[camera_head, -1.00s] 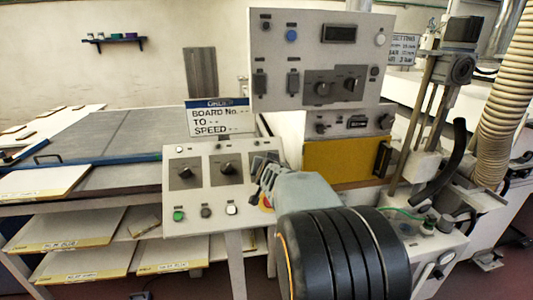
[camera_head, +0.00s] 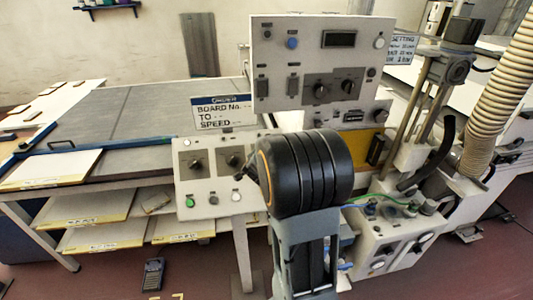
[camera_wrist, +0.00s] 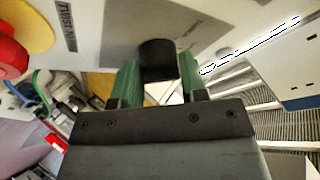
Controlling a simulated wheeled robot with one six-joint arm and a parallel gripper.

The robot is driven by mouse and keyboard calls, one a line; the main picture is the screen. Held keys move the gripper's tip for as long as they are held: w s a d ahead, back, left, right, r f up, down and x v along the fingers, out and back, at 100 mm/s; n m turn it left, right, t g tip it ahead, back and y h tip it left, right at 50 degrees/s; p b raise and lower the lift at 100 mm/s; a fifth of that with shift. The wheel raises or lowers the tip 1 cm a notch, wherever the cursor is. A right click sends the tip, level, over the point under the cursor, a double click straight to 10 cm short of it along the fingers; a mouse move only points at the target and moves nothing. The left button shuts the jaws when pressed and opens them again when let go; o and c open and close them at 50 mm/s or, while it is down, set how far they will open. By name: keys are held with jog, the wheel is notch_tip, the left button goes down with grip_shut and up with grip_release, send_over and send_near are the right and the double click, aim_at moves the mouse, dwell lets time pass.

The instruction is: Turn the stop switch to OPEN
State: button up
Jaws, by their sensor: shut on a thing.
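In the wrist view, my gripper (camera_wrist: 160,82) has its two green fingers on either side of a black switch knob (camera_wrist: 158,58), shut on it. The knob stands out from a pale panel with a grey plate behind it. A small label beside it cannot be read clearly. A red button on a yellow disc (camera_wrist: 36,24) is at the upper left. In the head view, the sloped control panel (camera_head: 216,190) shows two black rotary knobs, while my arm hides its right part, my fingers and the held knob.
A taller panel (camera_head: 280,45) with more knobs and a display rises behind. An order sign (camera_head: 223,113) stands at the panel's back edge. A ribbed hose (camera_head: 490,110) and a post are at the right.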

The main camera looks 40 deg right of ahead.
jog(key=shift+f+m, duration=0.1)
jog(key=shift+m, duration=0.2)
jog(key=o, duration=0.9)
jog(key=p+v, duration=0.3)
jog(key=v, duration=1.1)
jog(key=shift+w, duration=0.1)
